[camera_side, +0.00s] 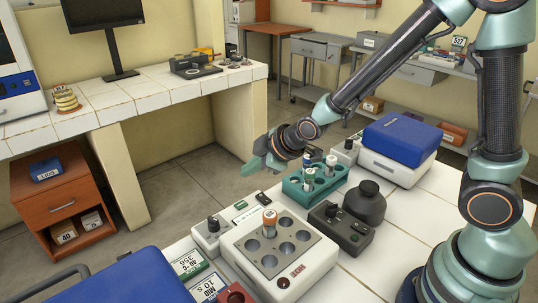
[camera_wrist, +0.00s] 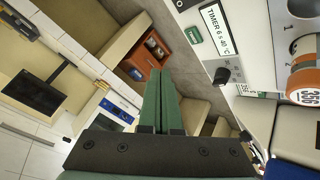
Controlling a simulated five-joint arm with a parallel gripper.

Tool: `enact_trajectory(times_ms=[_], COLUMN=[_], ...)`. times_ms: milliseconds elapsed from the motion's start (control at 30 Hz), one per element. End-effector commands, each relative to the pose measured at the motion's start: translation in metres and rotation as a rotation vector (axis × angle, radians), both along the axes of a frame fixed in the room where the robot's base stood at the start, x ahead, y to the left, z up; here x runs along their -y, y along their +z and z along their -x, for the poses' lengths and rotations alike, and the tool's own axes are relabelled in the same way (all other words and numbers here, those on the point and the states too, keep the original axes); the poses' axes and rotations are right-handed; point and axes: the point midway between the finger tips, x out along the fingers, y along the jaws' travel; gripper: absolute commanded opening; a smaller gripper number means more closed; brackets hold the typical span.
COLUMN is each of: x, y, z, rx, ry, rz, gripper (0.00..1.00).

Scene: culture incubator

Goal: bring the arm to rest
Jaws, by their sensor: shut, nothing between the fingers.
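My gripper (camera_side: 254,167) hangs in the air at the middle of the side view, to the left of the green tube rack and beyond the white block. Its green fingers lie together with nothing between them. In the wrist view the closed fingers (camera_wrist: 161,80) point up the picture, over the floor and away from the worktop. My arm reaches in from the right and bends down to the gripper. The gripper touches nothing that I can see.
A white block (camera_side: 238,258) with wells holds an orange-capped tube (camera_side: 269,222). Behind it stand a green rack (camera_side: 292,188) with tubes, a black device (camera_side: 342,237) and a blue-lidded box (camera_side: 398,139). A blue lid (camera_side: 130,281) is at front left. Open floor (camera_side: 190,180) lies left of the gripper.

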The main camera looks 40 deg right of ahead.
Motion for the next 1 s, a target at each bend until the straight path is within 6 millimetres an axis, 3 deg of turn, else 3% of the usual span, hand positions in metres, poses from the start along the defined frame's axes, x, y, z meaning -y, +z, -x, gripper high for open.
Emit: enact_trajectory(times_ms=[200, 500, 733, 1000], x=[0.035, 0.076, 0.093, 0.098], y=[0.053, 0.103, 0.120, 0.122], z=[0.031, 0.102, 0.151, 0.168], rx=[-0.087, -0.218, -0.286, -0.313], ry=[-0.208, -0.522, -0.709, -0.770], rz=[-0.117, -0.275, -0.360, -0.383], gripper=[0.00, 0.00, 0.00, 0.00])
